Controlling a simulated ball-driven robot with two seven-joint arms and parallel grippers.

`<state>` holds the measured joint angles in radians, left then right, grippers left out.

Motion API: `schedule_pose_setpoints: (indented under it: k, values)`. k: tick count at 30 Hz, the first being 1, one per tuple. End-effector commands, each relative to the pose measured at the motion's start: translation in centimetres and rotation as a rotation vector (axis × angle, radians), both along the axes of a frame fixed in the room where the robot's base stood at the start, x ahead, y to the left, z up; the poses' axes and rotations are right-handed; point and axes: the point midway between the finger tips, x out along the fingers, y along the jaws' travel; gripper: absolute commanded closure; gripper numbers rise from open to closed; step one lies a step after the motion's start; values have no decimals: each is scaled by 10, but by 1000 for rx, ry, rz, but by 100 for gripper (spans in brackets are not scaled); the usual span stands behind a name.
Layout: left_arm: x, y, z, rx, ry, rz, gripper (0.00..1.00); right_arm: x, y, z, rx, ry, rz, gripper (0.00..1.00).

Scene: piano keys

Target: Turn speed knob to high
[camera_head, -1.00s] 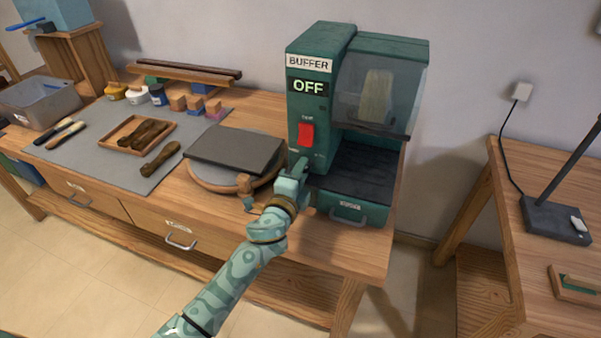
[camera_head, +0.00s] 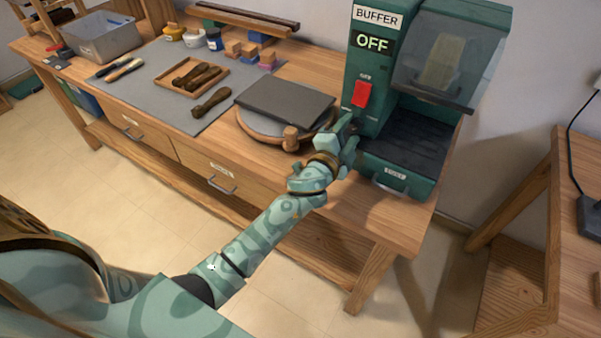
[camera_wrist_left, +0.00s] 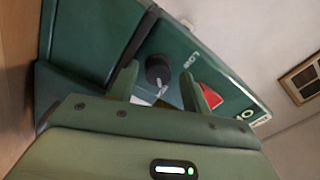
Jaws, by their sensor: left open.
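The green buffer machine (camera_head: 363,68) stands at the right end of the workbench, with an "OFF" display (camera_head: 372,43) and a red switch (camera_head: 361,95) on its front. In the left wrist view a round black knob (camera_wrist_left: 158,69) sits on the machine's green panel, beside the red switch (camera_wrist_left: 209,97). A pale mark shows near the knob. My left gripper (camera_head: 346,130) is at the lower front of the machine and hides the knob in the head view. Its fingers (camera_wrist_left: 160,73) are open, one on either side of the knob in the picture; contact is not clear. My right gripper is out of view.
A dark flat slab (camera_head: 285,103) on a round wooden stand lies left of my gripper. A drawer with a handle (camera_head: 390,182) is under the machine. A grey mat (camera_head: 150,95) holds a wooden tray (camera_head: 168,82) and small pots. Another wooden table is at the right.

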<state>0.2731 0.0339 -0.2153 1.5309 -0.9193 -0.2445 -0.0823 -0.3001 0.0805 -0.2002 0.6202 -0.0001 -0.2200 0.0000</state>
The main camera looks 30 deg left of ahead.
Motion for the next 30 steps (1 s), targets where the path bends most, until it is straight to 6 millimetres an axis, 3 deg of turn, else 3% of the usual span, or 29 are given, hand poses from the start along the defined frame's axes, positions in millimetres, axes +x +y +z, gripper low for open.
schedule_pose_setpoints:
  k: [6, 17, 30]
  values:
    - [-1, -2, -4, -516, 22, -4, 48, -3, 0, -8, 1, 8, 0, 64]
    - [0, -1, -4, -1186, 42, -4, 48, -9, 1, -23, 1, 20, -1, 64]
    - [-110, 2, 0, -1185, 42, 0, 48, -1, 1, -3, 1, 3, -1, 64]
